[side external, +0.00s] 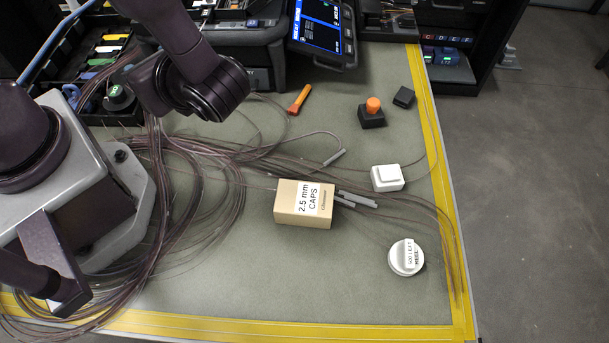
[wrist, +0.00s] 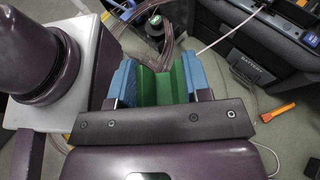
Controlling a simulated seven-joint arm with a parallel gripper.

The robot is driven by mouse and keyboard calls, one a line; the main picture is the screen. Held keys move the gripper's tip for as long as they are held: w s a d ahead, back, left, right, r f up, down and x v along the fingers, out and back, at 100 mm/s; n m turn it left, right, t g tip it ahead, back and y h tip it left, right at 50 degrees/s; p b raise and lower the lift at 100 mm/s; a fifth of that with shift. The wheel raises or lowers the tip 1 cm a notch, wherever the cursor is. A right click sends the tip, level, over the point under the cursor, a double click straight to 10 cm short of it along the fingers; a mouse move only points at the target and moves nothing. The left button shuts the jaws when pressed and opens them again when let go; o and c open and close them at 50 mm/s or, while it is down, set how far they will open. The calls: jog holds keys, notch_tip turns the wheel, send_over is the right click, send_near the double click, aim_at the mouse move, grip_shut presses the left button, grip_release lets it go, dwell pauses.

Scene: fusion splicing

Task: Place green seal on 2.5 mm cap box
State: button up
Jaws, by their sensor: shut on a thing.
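The 2.5 mm cap box (side external: 288,204) is a tan box with a white label on top, lying in the middle of the mat. It does not show in the wrist view. My gripper (wrist: 162,70) has blue jaws at both sides of a green piece (wrist: 146,88), which I take for the green seal. The piece fills the space between the jaws, and its underside is hidden. In the side external view my gripper is behind my wrist, at the upper left, well away from the box, so its tips cannot be made out.
A dark round object with a green top (side external: 117,96) lies near the trays, just beyond my jaws (wrist: 155,24). Cables cross the mat. Grey rods (side external: 357,199) touch the box's right side. A white round piece (side external: 406,258), white block (side external: 388,179) and orange tool (side external: 299,100) stand apart.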

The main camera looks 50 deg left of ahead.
jog(key=s+d+f+n+g+h, duration=0.1)
jog(key=s+d+n+g+h, duration=0.2)
jog(key=d+n+g+h, duration=0.5)
jog(key=s+d+n+g+h, duration=0.4)
jog(key=n+h, duration=0.3)
jog(key=n, duration=0.3)
jog(key=w+d+r+n+t+h, duration=0.3)
jog(key=w+d+n+t+h, duration=0.1)
jog(key=w+n+t+h, duration=0.35)
jog(key=w+d+r+n+t+h, duration=0.3)
jog(key=w+d+n+t+h, duration=0.25)
jog(key=w+n, duration=0.35)
jog(key=y, duration=0.1)
send_over(307, 199)
jog(key=shift+n, duration=0.35)
notch_tip(307, 199, down, 15)
jog(key=shift+f, duration=2.25)
jog(key=shift+f, duration=0.1)
